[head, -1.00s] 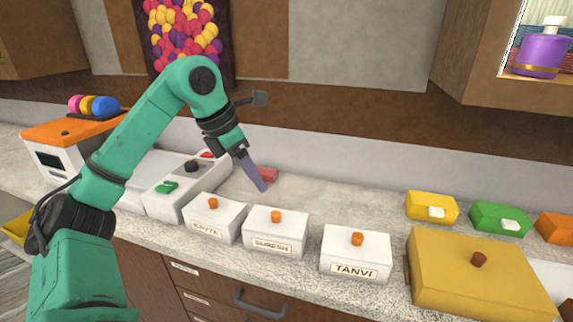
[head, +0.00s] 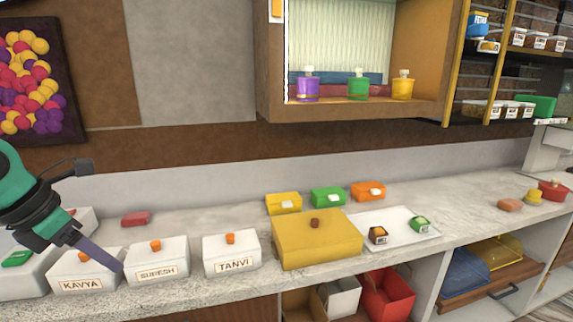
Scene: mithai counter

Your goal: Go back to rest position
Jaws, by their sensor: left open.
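My left gripper (head: 100,253) shows at the left edge of the head view, its arm coming in from the left. Its purple-grey fingers point down and to the right over the counter, in front of or above the white boxes labelled KAVYA (head: 88,275) and SURESH (head: 157,262). Nothing shows held in it. I cannot tell whether the fingers touch a box. My right gripper is not in view.
A white TANVI box (head: 232,254) and a large yellow box (head: 318,240) stand along the counter. Behind are small yellow (head: 284,203), green (head: 328,197) and orange (head: 368,190) boxes. A white tray (head: 395,215) holds two small items. The counter right of it is mostly clear.

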